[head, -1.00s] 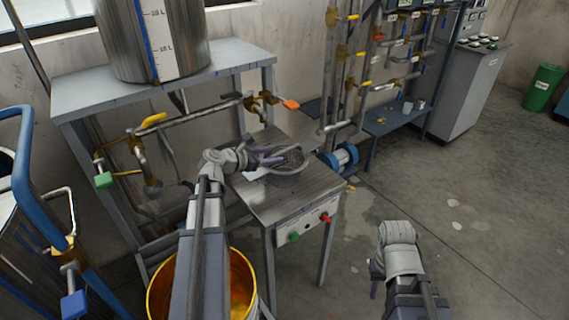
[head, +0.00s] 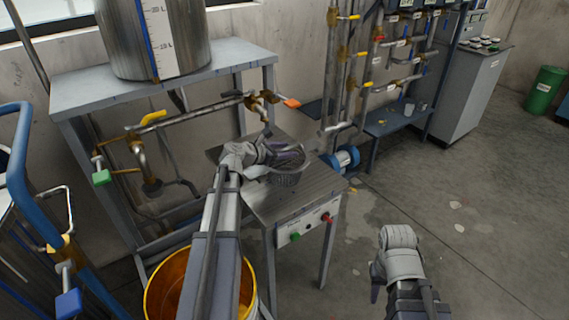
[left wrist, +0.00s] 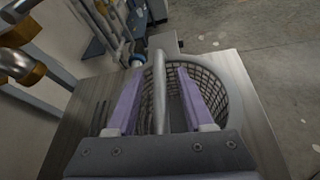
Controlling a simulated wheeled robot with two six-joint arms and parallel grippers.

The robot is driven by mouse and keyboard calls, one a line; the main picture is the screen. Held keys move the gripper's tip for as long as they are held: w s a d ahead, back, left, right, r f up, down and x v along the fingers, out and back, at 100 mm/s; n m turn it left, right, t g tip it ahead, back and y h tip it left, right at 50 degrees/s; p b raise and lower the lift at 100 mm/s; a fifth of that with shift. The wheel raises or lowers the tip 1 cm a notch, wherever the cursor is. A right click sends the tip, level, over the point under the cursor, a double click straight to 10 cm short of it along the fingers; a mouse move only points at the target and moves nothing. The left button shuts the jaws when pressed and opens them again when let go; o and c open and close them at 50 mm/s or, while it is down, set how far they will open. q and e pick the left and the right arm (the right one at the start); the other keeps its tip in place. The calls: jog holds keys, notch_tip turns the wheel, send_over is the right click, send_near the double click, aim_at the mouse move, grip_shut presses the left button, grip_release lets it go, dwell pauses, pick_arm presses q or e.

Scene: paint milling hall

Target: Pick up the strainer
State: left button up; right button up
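The strainer (head: 288,178) is a grey wire-mesh basket on the small metal table. In the left wrist view the mesh (left wrist: 214,88) lies mostly around and beyond my right-hand finger, and its pale bar-like handle (left wrist: 159,90) runs between my two purple fingers. My left gripper (head: 288,153) is over the strainer. In the left wrist view my left gripper (left wrist: 158,92) is open, with gaps between the fingers and the handle. My right gripper (head: 376,288) hangs over the floor at the lower right, away from the table; its fingers are largely hidden.
The small table (head: 280,205) has a control box with green and red knobs (head: 310,222) on its front. A yellow bucket (head: 165,285) stands below left. Pipes with valves (head: 190,117) run behind left under a large tank (head: 155,40). Floor to the right is open.

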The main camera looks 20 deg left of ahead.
pick_arm(q)
grip_shut()
dwell(1.2)
